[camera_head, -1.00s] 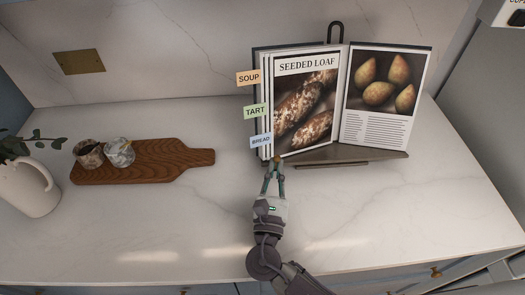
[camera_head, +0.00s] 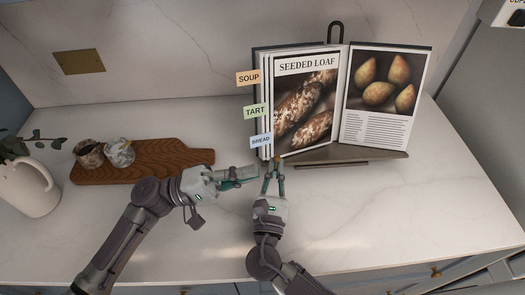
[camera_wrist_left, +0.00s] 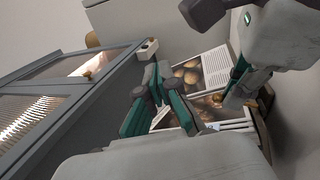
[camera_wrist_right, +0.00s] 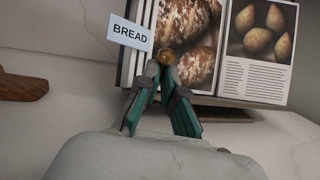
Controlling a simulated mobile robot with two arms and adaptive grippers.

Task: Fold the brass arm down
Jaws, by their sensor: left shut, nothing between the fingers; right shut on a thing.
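The open cookbook (camera_head: 307,100) stands on a dark stand (camera_head: 345,157), showing the SEEDED LOAF page. A small round brass end (camera_wrist_right: 165,56), apparently of the brass arm, is at the lower left page edge; the rest of the arm is hidden or too small to tell. My right gripper (camera_head: 275,166) is shut on it, fingertips against it in the right wrist view (camera_wrist_right: 162,70). My left gripper (camera_head: 255,174) is shut and empty, just left of the right fingers, pointing right. Whether they touch is unclear.
Tabs SOUP (camera_head: 248,78), TART (camera_head: 255,111) and BREAD (camera_head: 261,141) stick out left of the book. A white jug (camera_head: 30,190) stands far left. The right counter is clear.

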